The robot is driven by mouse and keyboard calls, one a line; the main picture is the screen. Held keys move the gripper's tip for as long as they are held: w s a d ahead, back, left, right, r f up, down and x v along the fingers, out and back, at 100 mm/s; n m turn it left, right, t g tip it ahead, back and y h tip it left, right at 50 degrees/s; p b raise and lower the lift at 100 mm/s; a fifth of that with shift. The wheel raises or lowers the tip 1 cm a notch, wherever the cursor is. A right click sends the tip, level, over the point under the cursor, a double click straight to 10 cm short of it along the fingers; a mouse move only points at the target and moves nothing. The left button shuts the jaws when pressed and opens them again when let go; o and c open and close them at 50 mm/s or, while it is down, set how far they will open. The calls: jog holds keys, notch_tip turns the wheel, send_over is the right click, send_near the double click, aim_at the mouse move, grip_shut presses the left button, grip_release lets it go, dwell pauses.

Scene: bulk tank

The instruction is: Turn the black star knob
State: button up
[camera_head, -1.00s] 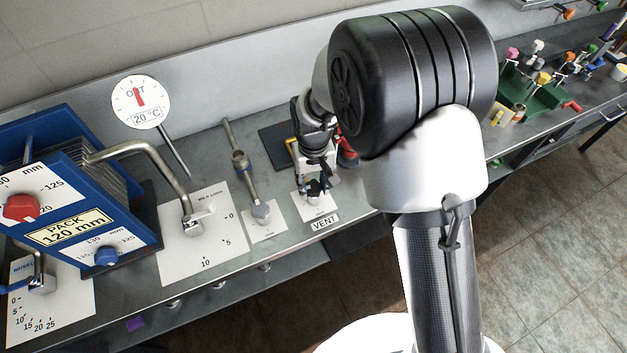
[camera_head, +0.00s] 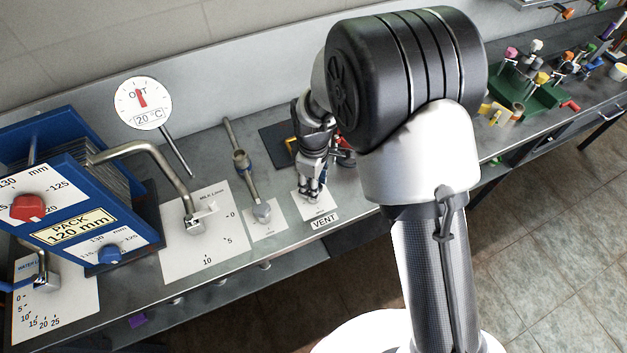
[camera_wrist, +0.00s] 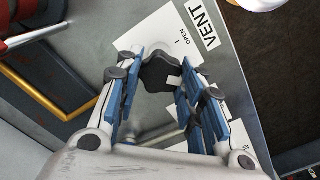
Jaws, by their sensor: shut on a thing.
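The black star knob (camera_wrist: 160,72) sits on a white card marked VENT and OPEN. It shows in the wrist view between the blue-padded fingers of my gripper (camera_wrist: 158,80). A small white mark is on the knob's face. My gripper is shut on the knob, one finger at each side. In the head view my gripper (camera_head: 312,192) points down at the VENT card (camera_head: 323,207) and hides most of the knob.
A valve with a steel pipe (camera_head: 262,210) stands just left of the VENT card. The blue plate pack (camera_head: 90,215), a round dial (camera_head: 142,102) and the milk valve card (camera_head: 225,240) are further left. Colored knobs and a green fixture (camera_head: 535,95) are far right.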

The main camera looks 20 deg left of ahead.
jog(key=shift+n, duration=1.6)
jog(key=o, duration=1)
jog(key=shift+o, duration=0.2)
notch_tip(320, 180, up, 12)
